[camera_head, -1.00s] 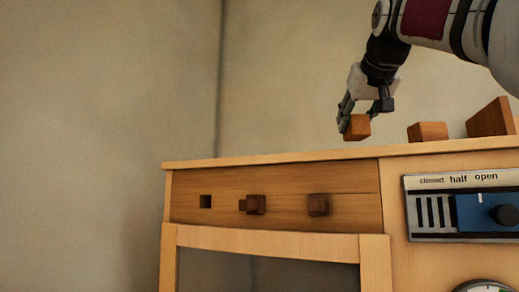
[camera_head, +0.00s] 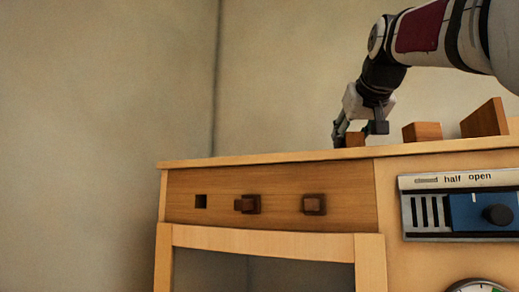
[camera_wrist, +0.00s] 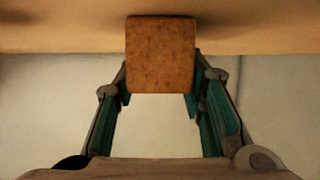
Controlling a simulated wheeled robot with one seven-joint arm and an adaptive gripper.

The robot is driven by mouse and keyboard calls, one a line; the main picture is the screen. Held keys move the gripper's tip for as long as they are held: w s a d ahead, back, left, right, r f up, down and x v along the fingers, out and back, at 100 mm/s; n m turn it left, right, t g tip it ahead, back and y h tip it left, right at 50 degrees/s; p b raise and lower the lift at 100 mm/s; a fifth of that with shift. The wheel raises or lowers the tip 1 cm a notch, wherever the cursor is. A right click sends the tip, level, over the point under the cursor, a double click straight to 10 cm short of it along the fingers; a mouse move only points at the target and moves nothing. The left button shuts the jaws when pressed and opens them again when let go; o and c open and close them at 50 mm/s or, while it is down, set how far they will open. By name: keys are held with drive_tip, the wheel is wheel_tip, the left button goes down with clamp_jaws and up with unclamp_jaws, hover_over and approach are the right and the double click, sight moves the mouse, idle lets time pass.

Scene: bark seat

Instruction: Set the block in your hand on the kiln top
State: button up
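My gripper (camera_head: 350,131) points down over the kiln top (camera_head: 260,158), a pale wooden slab seen edge-on from slightly below. It is shut on a small orange-brown block (camera_head: 355,139). In the wrist view the block (camera_wrist: 160,55) sits upright between the fingertips, with a finger close against each side. The block's lower edge meets the line of the slab's front edge in the head view. I cannot tell whether it touches the surface, because the top face is hidden.
Two more wooden pieces stand to the right on the top: a low block (camera_head: 422,131) and a taller wedge-like piece (camera_head: 485,118). The front has dark pegs (camera_head: 314,204) and a blue slider panel (camera_head: 480,210). The top left of my gripper looks clear.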

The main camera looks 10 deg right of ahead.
drive_tip(key=o, duration=0.4)
drive_tip(key=shift+r, duration=0.1)
drive_tip(key=shift+s+r, duration=0.15)
drive_tip(key=shift+r, duration=0.05)
drive_tip(key=v, duration=1.1)
drive_tip(key=shift+s+a, duration=0.1)
drive_tip(key=shift+s, duration=0.15)
